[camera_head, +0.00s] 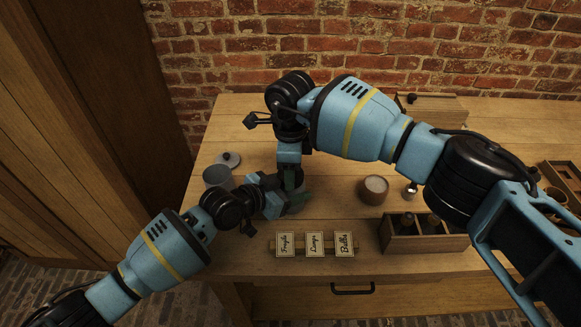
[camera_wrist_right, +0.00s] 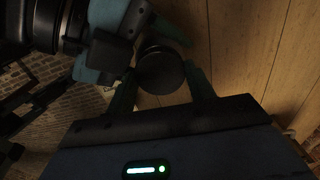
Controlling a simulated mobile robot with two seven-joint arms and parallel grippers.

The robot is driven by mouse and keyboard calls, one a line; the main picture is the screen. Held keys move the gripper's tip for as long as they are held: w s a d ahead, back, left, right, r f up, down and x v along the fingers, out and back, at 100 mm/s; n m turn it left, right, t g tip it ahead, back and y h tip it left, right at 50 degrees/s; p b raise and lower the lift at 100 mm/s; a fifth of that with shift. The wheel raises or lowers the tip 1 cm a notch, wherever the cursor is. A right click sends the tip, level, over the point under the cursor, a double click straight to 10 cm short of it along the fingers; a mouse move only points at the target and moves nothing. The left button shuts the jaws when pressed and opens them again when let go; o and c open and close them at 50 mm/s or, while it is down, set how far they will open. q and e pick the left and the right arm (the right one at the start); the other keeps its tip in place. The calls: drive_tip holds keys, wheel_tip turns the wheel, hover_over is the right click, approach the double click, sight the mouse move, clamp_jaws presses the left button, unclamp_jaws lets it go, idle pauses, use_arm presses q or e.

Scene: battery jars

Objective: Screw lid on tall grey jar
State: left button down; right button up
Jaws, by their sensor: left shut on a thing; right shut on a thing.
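A grey jar (camera_head: 296,208) stands on the table between my grippers, mostly hidden by them. My left gripper (camera_head: 286,200) comes in from the left and is shut on its side. My right gripper (camera_head: 290,181) points down from above and is shut on a dark round lid (camera_wrist_right: 160,72), seen between its fingers (camera_wrist_right: 160,85) in the right wrist view. The lid is over the jar; whether it is seated cannot be told.
A brown jar with pale contents (camera_head: 373,191) stands right of the grippers. A wooden box with dark bottles (camera_head: 424,241) is at the front right. Several label cards (camera_head: 315,244) stand near the front edge. A long wooden box (camera_head: 432,108) lies at the back, near the brick wall.

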drive_tip(key=shift+m, duration=0.4)
drive_tip(key=o, duration=1.1)
drive_tip(key=shift+c, duration=0.2)
drive_tip(key=shift+r, duration=2.25)
drive_tip(key=shift+c, duration=0.3)
wheel_tip(320, 180, up, 2)
drive_tip(key=n, duration=0.5)
drive_tip(key=shift+n, duration=0.4)
drive_tip(key=n, duration=0.1)
drive_tip(key=r+n, duration=0.1)
drive_tip(key=n, duration=0.2)
drive_tip(key=shift+r+n, duration=0.25)
drive_tip(key=shift+n, duration=0.15)
